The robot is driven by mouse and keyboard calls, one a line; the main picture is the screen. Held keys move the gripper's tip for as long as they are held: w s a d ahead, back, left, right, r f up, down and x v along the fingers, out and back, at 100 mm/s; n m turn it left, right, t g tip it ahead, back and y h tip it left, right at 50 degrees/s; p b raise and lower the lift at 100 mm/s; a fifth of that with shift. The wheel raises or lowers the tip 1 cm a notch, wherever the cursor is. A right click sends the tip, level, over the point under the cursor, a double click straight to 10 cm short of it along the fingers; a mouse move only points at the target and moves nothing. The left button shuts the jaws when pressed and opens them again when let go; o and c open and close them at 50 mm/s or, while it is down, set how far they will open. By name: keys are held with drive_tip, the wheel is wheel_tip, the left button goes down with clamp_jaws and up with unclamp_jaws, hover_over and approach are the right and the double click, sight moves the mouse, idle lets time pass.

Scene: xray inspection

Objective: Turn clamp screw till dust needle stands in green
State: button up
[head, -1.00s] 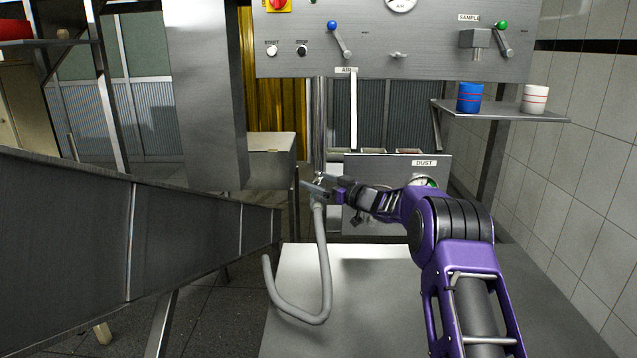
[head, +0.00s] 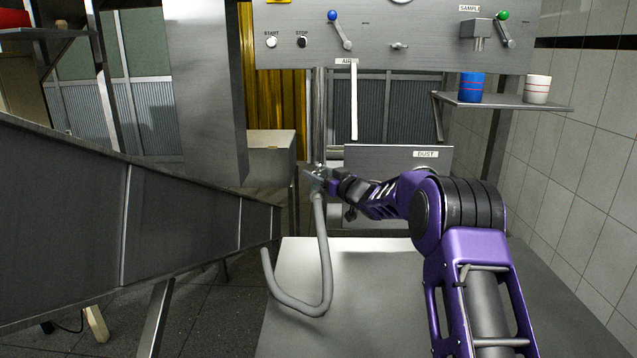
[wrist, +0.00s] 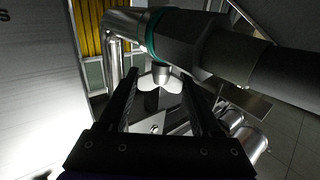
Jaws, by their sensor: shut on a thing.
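The clamp screw (wrist: 160,82) shows in the wrist view as a pale winged head under a metal pipe joint with a teal ring (wrist: 155,32). My gripper (wrist: 160,88) has a finger on each side of it and is shut on it; exact contact is hard to see. In the head view my gripper (head: 322,180) is at the joint where the grey hose (head: 325,245) meets the upright steel pipe (head: 319,120). The screw itself cannot be made out there. The panel labelled DUST (head: 425,154) is behind my arm, which hides the dust gauge; its needle cannot be read.
A steel table (head: 350,262) lies below my arm. A sloping metal chute (head: 130,215) fills the left. The control panel (head: 390,40) with levers is above. A shelf (head: 500,103) at right holds a blue cup (head: 471,87) and a white cup (head: 537,89).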

drive_tip(key=shift+m+t+h+b, duration=0.3)
drive_tip(key=shift+m+h+b, duration=0.1)
drive_tip(key=shift+h, duration=0.1)
drive_tip(key=o, duration=1.4)
drive_tip(key=v, duration=1.7)
drive_tip(key=shift+s+d, duration=0.15)
drive_tip(key=shift+d, duration=0.05)
